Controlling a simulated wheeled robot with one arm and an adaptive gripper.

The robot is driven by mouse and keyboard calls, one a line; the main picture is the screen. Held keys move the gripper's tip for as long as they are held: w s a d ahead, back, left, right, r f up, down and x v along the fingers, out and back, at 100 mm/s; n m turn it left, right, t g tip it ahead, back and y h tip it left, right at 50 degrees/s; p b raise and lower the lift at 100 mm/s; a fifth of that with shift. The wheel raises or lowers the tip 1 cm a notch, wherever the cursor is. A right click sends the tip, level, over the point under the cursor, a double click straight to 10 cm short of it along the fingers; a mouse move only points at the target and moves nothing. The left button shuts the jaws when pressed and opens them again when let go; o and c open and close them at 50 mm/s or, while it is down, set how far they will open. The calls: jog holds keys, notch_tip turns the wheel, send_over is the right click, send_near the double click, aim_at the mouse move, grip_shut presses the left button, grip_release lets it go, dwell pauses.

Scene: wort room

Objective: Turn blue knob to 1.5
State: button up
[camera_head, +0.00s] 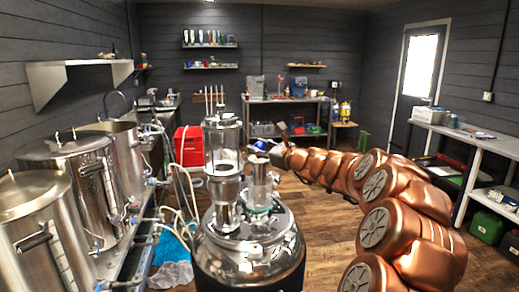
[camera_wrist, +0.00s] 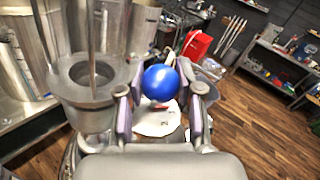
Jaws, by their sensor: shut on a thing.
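The blue knob (camera_wrist: 159,83) is a round, glossy ball in the middle of the wrist view. My gripper (camera_wrist: 160,88) has one finger on each side of it and is shut on it. In the head view my copper-coloured arm reaches in from the right, and my gripper (camera_head: 279,154) is at the right side of the steel and glass vessel (camera_head: 248,235). The blue knob (camera_head: 262,145) shows there only as a small blue spot at the gripper's tip.
Steel kettles (camera_head: 68,160) with hoses and valves line the left. A red crate (camera_head: 188,146) stands on the floor behind the vessel. A grey shelf table (camera_head: 483,140) is along the right wall. Wooden floor is open behind my arm.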

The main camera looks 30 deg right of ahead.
jog(key=shift+r, duration=0.1)
jog(key=o, duration=1.2)
jog(key=shift+s, duration=0.1)
jog(key=s, duration=0.4)
jog(key=s+d, duration=0.1)
jog(key=s, duration=0.2)
jog(key=s+d, duration=0.1)
jog(key=s, duration=0.3)
jog(key=shift+s+d, duration=0.2)
jog(key=shift+s, duration=0.1)
